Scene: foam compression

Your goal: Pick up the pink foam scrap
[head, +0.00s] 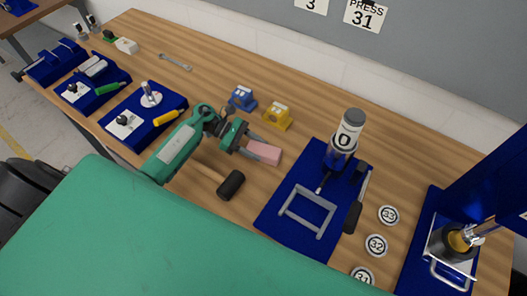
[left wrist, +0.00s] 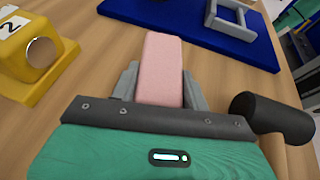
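The pink foam scrap (head: 265,152) is a small pale pink block at the middle of the wooden table. It also shows in the left wrist view (left wrist: 162,68), lengthwise between my fingers. My left gripper (head: 248,147) has one finger on each side of the scrap, and in the left wrist view (left wrist: 160,90) both fingers lie flush against its sides. It looks shut on the near end of the scrap, and the far end sticks out past the fingertips. I cannot tell whether the scrap touches the table. My right gripper is not in view.
A mallet with a black head (head: 231,185) lies close in front of the gripper. Yellow (head: 278,117) and blue (head: 243,98) blocks stand just behind. A blue mat (head: 275,219) with a grey frame (head: 307,211) lies to the right. Numbered discs (head: 376,245) lie farther right.

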